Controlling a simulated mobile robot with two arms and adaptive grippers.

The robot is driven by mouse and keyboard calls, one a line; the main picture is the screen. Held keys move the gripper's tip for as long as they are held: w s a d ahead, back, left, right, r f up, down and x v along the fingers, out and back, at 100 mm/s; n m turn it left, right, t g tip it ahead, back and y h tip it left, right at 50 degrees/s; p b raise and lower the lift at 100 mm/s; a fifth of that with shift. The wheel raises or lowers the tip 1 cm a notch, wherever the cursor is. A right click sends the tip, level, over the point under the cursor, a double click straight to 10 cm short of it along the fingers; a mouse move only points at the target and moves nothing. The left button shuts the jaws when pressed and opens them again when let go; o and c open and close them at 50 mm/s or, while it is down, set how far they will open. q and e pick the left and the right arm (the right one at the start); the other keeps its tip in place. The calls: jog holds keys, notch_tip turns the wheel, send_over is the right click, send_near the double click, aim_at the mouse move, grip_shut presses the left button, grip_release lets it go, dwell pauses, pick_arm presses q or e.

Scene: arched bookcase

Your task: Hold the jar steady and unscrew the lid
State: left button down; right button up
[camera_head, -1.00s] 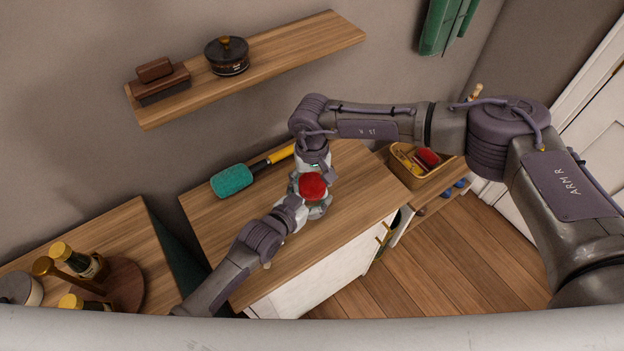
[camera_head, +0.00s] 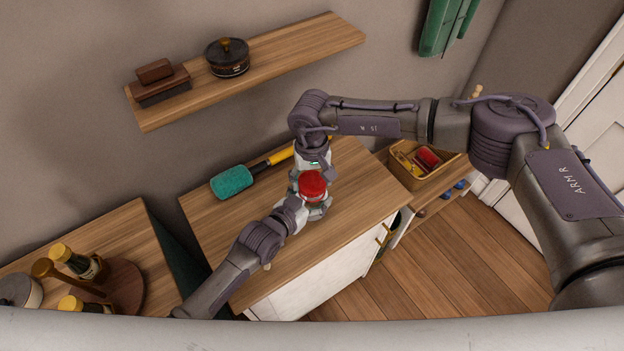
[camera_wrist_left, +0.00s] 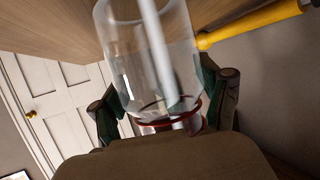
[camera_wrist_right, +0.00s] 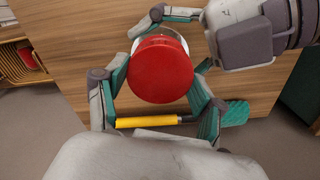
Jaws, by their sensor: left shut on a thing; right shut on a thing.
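The jar (camera_wrist_left: 125,55) is clear glass and appears upside down in the left wrist view, with a pale upright shape seen in or through it. Its red lid (camera_head: 312,184) is seen from above in the head view, over the wooden cabinet top. My left gripper (camera_wrist_left: 165,100) is shut around the jar just below the lid. My right gripper (camera_wrist_right: 160,75) reaches in from behind and is shut on the round red lid, one finger on each side. The lid hides most of the jar in the head and right wrist views.
A teal brush (camera_head: 232,181) with a yellow and black handle lies on the cabinet top (camera_head: 360,190), behind and left of the jar. A basket (camera_head: 408,178) stands to the right. A wall shelf (camera_head: 290,45) hangs behind. The right part of the cabinet top is clear.

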aim_at(312, 181)
pick_arm(q)
jog(key=shift+f, duration=0.1)
pick_arm(e)
jog(key=shift+r, duration=0.45)
jog(key=shift+r, duration=2.05)
pick_arm(q)
grip_release()
